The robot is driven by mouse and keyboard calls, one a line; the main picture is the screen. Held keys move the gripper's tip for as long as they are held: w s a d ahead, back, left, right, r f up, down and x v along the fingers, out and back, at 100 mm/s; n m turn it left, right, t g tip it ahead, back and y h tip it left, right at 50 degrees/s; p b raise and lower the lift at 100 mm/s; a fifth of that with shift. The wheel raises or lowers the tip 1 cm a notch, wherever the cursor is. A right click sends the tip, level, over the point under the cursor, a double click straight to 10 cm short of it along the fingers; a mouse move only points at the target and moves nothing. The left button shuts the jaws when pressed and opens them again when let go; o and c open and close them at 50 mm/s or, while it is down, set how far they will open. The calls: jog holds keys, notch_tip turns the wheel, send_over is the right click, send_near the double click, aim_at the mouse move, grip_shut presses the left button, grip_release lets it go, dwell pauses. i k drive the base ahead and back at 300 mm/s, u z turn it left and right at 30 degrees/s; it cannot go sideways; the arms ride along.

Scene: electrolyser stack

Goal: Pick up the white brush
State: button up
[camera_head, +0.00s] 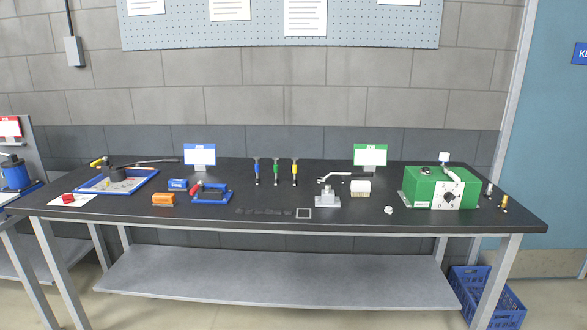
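A small white block with a cream lower part (360,188), which looks like the white brush, sits on the black bench top (270,222), right of the middle. It stands just right of a grey metal block with a pale lever (327,200). Fine detail such as bristles is too small to tell for sure. Nothing covers it from the front. My gripper is not in view.
A green machine (420,187) stands to the right, with a small white piece (389,210) left of it. Blue, green and yellow upright tools (276,172) and a sign (370,156) stand behind. An orange block (163,199) and blue trays (125,184) are left. The front strip is mostly free.

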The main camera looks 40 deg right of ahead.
aim_at(361, 188)
jog(key=z, duration=4.7)
jog(key=i, duration=0.1)
jog(key=u, duration=3.75)
